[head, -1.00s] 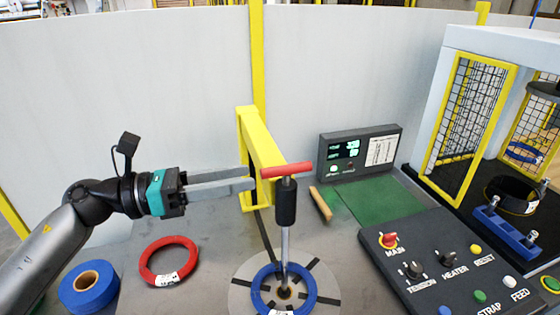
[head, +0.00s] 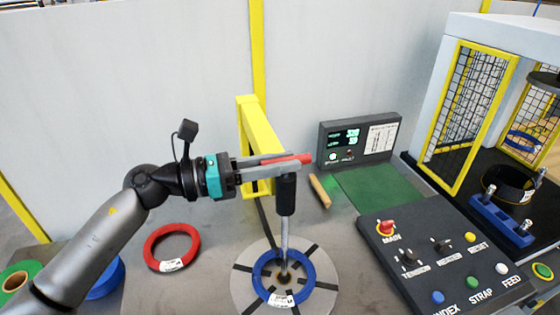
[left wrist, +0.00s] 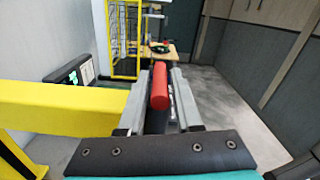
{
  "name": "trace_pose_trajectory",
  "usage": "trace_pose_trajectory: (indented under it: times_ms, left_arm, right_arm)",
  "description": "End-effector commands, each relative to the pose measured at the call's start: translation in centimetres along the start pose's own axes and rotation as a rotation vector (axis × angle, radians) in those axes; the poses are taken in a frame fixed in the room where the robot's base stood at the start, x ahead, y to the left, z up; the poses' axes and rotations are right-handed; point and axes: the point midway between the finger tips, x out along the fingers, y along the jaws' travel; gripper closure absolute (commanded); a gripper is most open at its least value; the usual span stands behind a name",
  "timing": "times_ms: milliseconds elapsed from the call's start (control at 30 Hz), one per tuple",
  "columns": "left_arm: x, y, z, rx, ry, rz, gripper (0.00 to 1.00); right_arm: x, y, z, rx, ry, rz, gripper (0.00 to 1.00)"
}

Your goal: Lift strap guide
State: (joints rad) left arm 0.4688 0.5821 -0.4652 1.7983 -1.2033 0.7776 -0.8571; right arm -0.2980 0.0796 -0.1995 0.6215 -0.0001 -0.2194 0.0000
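The strap guide has a red crossbar handle (head: 290,159), a black sleeve (head: 285,196) and a thin metal rod. It stands upright with its foot inside a blue coil (head: 262,283) on the round turntable (head: 241,290). My left gripper (head: 285,163) is at the handle, one finger along each side. In the left wrist view the red handle (left wrist: 160,88) lies lengthwise between the two fingers, with narrow gaps still visible beside it. The left gripper looks open around the handle. My right gripper is not in view.
A yellow post and arm (head: 258,135) stands just behind the guide. A red coil (head: 172,248) lies left of the turntable. The control panel (head: 440,255) and display (head: 357,142) are right. A caged machine (head: 470,130) stands at far right.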

Motion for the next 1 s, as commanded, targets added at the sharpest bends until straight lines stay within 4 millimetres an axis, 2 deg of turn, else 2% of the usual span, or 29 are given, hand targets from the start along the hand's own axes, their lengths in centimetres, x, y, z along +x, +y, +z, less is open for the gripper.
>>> trace_pose_trajectory:
  times_ms: [33, 267, 1000]
  left_arm:
    - [-0.02, 0.00, -0.01, 0.000, 0.000, 0.000, 0.74]
    - [-0.03, -0.01, -0.01, 0.000, 0.000, 0.000, 1.00]
    - [-0.03, -0.04, -0.03, -0.001, 0.001, -0.001, 1.00]
  right_arm:
    - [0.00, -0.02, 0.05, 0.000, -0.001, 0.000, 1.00]
    - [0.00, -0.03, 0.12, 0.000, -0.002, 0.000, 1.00]
    - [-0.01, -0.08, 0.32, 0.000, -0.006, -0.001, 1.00]
